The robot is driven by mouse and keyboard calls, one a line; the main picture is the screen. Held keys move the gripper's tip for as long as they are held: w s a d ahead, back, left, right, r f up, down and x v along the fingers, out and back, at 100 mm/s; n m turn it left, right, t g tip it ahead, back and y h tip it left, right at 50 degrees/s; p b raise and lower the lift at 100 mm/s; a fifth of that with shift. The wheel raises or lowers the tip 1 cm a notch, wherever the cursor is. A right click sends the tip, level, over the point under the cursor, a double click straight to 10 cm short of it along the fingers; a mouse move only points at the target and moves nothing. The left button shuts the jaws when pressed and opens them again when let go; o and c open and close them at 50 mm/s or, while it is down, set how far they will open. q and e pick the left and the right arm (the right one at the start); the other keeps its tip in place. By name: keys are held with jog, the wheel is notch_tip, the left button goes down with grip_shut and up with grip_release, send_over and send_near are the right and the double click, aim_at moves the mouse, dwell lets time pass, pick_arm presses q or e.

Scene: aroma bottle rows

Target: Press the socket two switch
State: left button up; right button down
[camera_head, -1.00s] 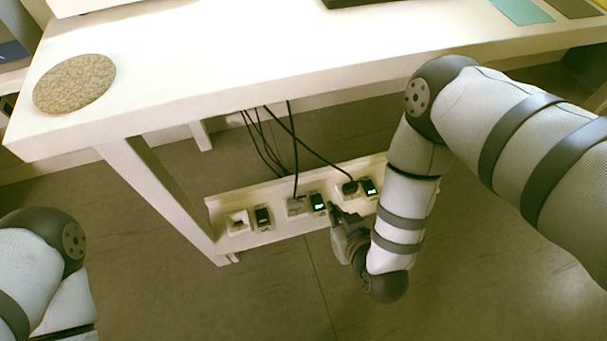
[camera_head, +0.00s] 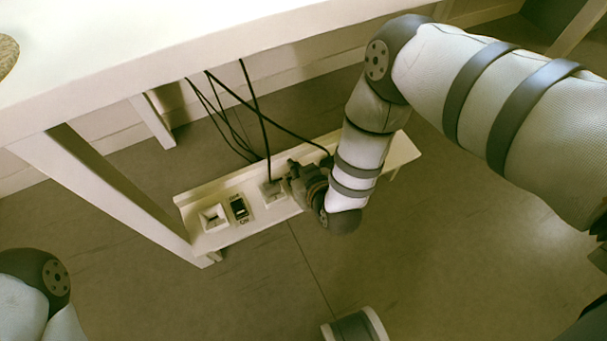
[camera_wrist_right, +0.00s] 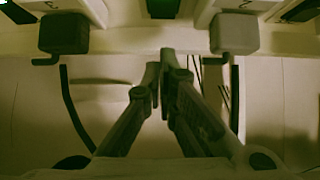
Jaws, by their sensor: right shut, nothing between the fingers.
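The white socket strip (camera_head: 225,238) is low under the table and holds several sockets with switches. The middle socket has a pale plug (camera_head: 271,190) with a black cord. In the right wrist view, a plug (camera_wrist_right: 235,33) sits under a label that looks like 2, and another plug (camera_wrist_right: 63,33) under one that looks like 3. The dark switch (camera_wrist_right: 163,8) between them is cut by the top edge. My right gripper (camera_wrist_right: 166,62) is shut and empty, its tips just below this switch; contact is unclear. In the head view my right gripper (camera_head: 293,168) hides that switch. My left gripper is out of view.
The white table (camera_head: 130,55) stands above the strip, with its leg (camera_head: 105,190) at the left. Black cords (camera_head: 262,125) hang down to the strip. An empty-looking socket (camera_head: 213,217) and a dark switch (camera_head: 239,208) are at the strip's left end.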

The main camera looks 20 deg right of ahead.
notch_tip(320, 180, down, 4)
jog(key=shift+r+b, duration=0.25)
jog(key=shift+b, duration=0.35)
jog(key=shift+w, duration=0.15)
jog(key=shift+w+f+g, duration=0.15)
jog(key=shift+w+g, duration=0.05)
jog(key=shift+g, duration=0.3)
jog(key=shift+s+f, duration=0.1)
jog(key=shift+s, duration=0.15)
jog(key=shift+s+f+p, duration=0.1)
jog(key=shift+s+p, duration=0.3)
jog(key=shift+s, duration=0.4)
